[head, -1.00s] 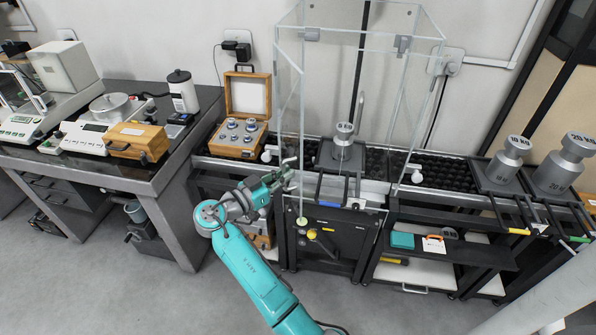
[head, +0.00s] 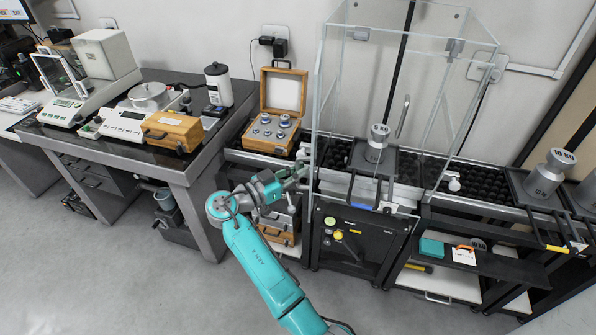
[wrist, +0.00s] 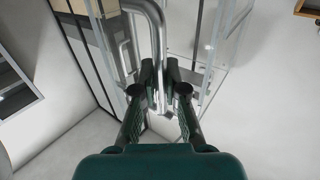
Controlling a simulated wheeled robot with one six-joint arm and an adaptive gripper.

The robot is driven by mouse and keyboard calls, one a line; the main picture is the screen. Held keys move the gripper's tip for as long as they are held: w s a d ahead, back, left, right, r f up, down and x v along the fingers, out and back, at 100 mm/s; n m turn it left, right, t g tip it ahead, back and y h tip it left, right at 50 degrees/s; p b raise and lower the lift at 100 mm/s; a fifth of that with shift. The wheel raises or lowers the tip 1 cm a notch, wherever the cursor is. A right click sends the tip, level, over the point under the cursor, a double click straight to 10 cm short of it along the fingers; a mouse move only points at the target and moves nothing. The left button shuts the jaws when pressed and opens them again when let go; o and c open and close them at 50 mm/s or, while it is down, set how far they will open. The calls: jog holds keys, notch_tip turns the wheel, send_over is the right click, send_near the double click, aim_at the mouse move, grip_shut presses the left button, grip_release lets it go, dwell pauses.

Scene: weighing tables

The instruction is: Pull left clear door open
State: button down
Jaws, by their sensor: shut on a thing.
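A tall clear enclosure (head: 400,37) stands on the bench right of centre in the head view. Its left clear door (head: 319,100) is the upright pane at the near left side; I cannot tell how far it stands open. My gripper (head: 300,174) is at the lower left edge of this pane. In the wrist view, a silver bar handle (wrist: 158,38) curves down between my fingers (wrist: 160,85). My gripper is shut on this handle. The fingers partly hide the handle's lower part.
Inside the enclosure, a steel weight (head: 377,143) stands on a platform. Larger weights (head: 551,172) stand at right. An open wooden weight box (head: 272,128) is left of the enclosure. A dark table (head: 185,172) with balances is further left. The grey floor (head: 130,285) in front is clear.

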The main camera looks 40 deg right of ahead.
jog(key=c, duration=1.2)
grip_release()
jog(key=a, duration=1.2)
jog(key=shift+s, duration=0.2)
